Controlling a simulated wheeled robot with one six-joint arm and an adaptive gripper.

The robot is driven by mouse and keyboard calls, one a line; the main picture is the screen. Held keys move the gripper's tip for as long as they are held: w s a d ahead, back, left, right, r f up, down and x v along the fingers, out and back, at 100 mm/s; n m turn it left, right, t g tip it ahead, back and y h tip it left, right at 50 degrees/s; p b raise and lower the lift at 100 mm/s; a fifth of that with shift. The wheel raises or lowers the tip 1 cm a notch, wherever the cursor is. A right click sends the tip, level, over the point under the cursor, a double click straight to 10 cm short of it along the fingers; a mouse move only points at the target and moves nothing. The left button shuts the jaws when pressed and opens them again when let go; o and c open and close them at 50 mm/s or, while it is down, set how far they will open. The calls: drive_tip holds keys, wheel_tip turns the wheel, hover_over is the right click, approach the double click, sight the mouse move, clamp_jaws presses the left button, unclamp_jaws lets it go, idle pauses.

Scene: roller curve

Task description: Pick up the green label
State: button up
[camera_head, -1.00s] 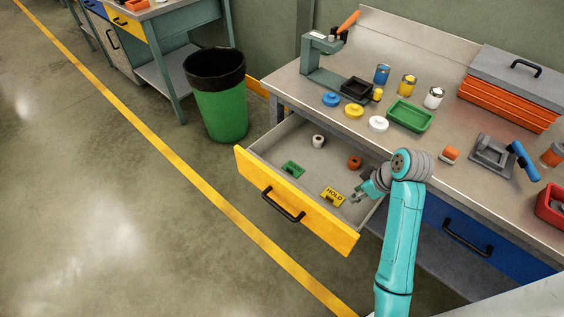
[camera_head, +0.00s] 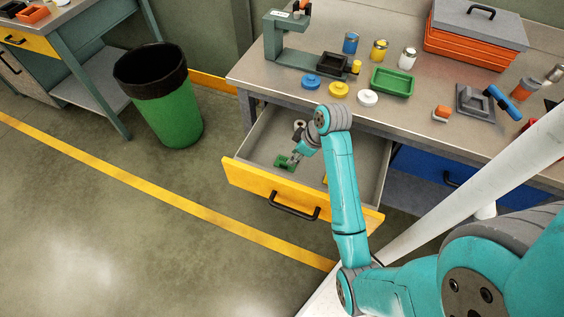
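The green label (camera_head: 284,162) is a small flat green piece lying in the open yellow-fronted drawer (camera_head: 255,183), near its left front. My gripper (camera_head: 294,160) is inside the drawer, with its fingertips right at the label's right edge. The fingers are small and partly against the label, so I cannot tell whether they touch it or how far apart they are. A yellow label (camera_head: 325,180) in the drawer is mostly hidden behind my arm.
A white roll (camera_head: 299,125) lies in the drawer behind my gripper. The workbench (camera_head: 245,73) above holds jars, lids, a green tray (camera_head: 392,82) and an arbor press (camera_head: 274,40). A green bin (camera_head: 170,118) stands left. The floor in front is clear.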

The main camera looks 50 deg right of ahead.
sight(286, 166)
drive_tip(key=shift+x, duration=3.8)
clamp_jaws()
